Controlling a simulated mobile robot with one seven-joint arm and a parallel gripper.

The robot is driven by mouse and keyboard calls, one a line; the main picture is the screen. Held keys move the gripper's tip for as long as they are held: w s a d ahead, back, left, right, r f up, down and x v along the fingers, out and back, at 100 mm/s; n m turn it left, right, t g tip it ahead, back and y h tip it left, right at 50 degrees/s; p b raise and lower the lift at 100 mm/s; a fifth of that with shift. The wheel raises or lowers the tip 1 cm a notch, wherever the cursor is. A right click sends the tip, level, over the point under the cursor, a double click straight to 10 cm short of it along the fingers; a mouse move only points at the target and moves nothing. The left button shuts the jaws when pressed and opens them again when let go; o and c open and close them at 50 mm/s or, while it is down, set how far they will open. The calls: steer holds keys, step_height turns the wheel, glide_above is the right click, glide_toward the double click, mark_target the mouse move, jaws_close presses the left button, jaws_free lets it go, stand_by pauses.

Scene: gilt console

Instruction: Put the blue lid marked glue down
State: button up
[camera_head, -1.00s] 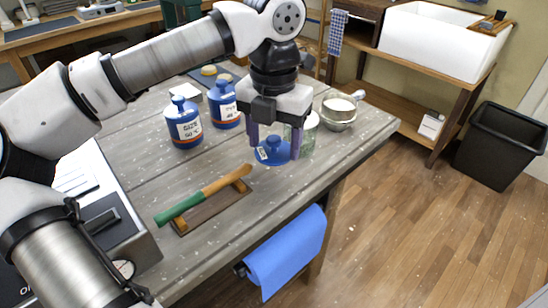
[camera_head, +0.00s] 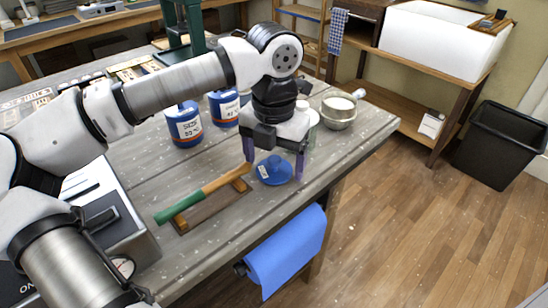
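The blue lid (camera_head: 274,172), with a round knob and a small white label, sits on the grey workbench (camera_head: 215,165) near its right front edge. The label is too small to read. It lies upright, knob up, and appears to rest on the wood. My gripper (camera_head: 275,170) is above and around the lid, pointing down. Its purple fingers stand on either side with a narrow gap to the rim, so it looks open.
A green-handled tool on a wooden rest (camera_head: 205,195) lies left of the lid. Blue labelled jars (camera_head: 184,125) stand behind, with a metal pan (camera_head: 338,112) at the back right. A glass jar behind my gripper is mostly hidden. A blue roll (camera_head: 287,250) hangs off the front edge.

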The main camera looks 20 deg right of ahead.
mark_target(274, 159)
step_height(274, 159, up, 12)
steer(key=shift+r, duration=0.2)
stand_by(0.5)
stand_by(0.4)
